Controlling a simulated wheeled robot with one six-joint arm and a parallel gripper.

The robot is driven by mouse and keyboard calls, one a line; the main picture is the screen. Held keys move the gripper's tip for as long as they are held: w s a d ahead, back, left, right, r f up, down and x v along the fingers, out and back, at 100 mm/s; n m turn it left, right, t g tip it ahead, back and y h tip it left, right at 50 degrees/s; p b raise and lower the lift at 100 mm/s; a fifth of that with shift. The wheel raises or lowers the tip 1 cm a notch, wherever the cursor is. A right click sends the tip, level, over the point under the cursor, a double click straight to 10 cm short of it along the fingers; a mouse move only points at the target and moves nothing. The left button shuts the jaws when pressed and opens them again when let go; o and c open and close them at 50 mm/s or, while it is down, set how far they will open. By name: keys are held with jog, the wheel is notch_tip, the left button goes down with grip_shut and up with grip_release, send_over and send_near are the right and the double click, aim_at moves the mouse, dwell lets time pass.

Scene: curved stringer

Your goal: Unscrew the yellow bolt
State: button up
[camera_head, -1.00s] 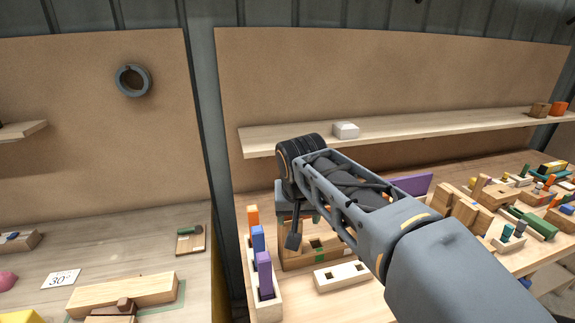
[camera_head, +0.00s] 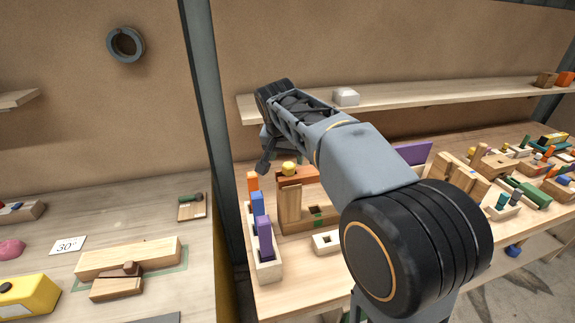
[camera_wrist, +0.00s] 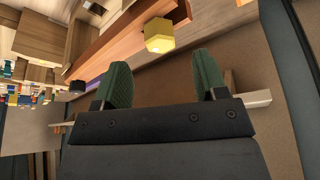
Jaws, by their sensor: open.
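The yellow bolt (camera_head: 290,168) shows its head on top of an orange-brown wooden piece (camera_head: 300,177) above a wooden block on the right-hand bench. In the wrist view the bolt's faceted yellow head (camera_wrist: 159,35) stands out from a long reddish-brown wooden bar (camera_wrist: 120,35). My gripper (camera_wrist: 163,80) is open, with its two green padded fingers apart and nothing between them. The bolt head lies beyond the fingertips, roughly in line with the gap and not touching them. In the head view the gripper (camera_head: 264,165) is only partly visible at the arm's end.
A pale rack (camera_head: 268,272) with orange, blue and purple pegs stands left of the block. A light slotted block (camera_head: 326,241) lies in front. A shelf (camera_head: 420,97) with a white box (camera_head: 346,96) runs behind my arm. Many toys crowd the bench's right side.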

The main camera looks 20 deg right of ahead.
aim_at(289, 165)
jog(key=shift+x, duration=2.65)
jog(key=c, duration=1.1)
jog(key=n+y, duration=0.1)
jog(key=n, duration=0.2)
jog(key=n+y+p, duration=0.1)
jog(key=n, duration=0.1)
jog(key=shift+d+r+n+t, duration=0.2)
jog(key=shift+n+t, duration=0.2)
jog(key=shift+n+y, duration=0.5)
jog(key=shift+n, duration=0.6)
jog(key=n+y, duration=0.1)
jog(key=n, duration=0.2)
jog(key=shift+w+d+r, duration=0.1)
jog(key=n+y, duration=0.1)
jog(key=n, duration=0.1)
jog(key=n+g, duration=0.1)
jog(key=n, duration=0.2)
jog(key=shift+r+g+y+p, duration=0.1)
jog(key=shift+g+y+p, duration=0.2)
jog(key=shift+y+p, duration=0.1)
